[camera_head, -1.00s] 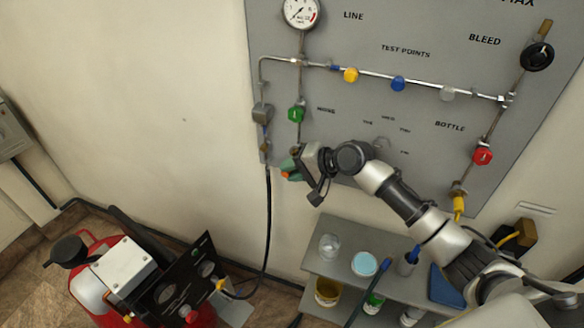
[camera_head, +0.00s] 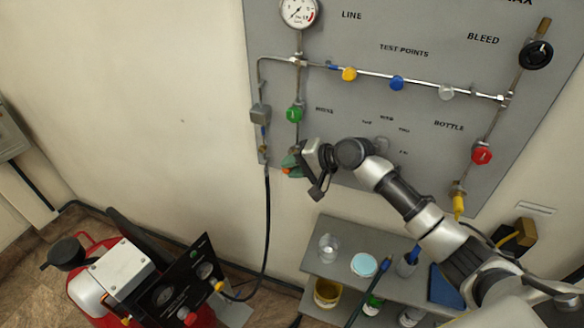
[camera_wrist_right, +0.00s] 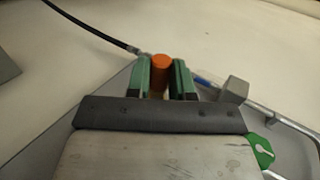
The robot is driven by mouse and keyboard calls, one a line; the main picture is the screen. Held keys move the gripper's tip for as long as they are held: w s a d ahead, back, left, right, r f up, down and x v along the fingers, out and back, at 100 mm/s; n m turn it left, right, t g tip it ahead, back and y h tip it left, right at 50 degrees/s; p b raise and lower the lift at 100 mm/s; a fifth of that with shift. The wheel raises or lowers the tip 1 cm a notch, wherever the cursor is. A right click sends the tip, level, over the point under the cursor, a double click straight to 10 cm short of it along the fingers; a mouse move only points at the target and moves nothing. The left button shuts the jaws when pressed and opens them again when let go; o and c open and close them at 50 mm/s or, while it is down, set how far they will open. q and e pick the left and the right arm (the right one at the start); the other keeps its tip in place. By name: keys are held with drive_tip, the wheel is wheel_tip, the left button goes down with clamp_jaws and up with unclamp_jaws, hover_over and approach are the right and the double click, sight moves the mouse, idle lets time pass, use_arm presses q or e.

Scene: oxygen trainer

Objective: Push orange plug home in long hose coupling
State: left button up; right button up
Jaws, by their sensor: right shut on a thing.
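The orange plug (camera_wrist_right: 160,76) sits between the two green fingers of my right gripper (camera_wrist_right: 159,80) in the right wrist view, and the fingers are shut on it. In the head view my right gripper (camera_head: 291,165) is at the lower left of the grey panel, below the green valve (camera_head: 294,114). Only a sliver of orange shows there. The coupling behind the plug is hidden by my gripper, so I cannot tell how deep the plug sits. The long black hose (camera_head: 267,220) hangs just left of my gripper. My left gripper is not in view.
The grey panel (camera_head: 350,85) carries a gauge (camera_head: 298,12), pipes and coloured knobs. A shelf (camera_head: 330,268) with jars and bottles stands below right. A red machine (camera_head: 90,290) with a black control panel stands at lower left. The wall between is bare.

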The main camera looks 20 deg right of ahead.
drive_tip(key=shift+w+d, duration=0.45)
drive_tip(key=shift+w, duration=0.1)
drive_tip(key=o, duration=1)
drive_tip(key=shift+c, duration=0.2)
drive_tip(key=b+v, duration=0.3)
drive_tip(key=v, duration=0.7)
drive_tip(key=shift+s+d+r, duration=0.2)
drive_tip(key=shift+r, duration=0.1)
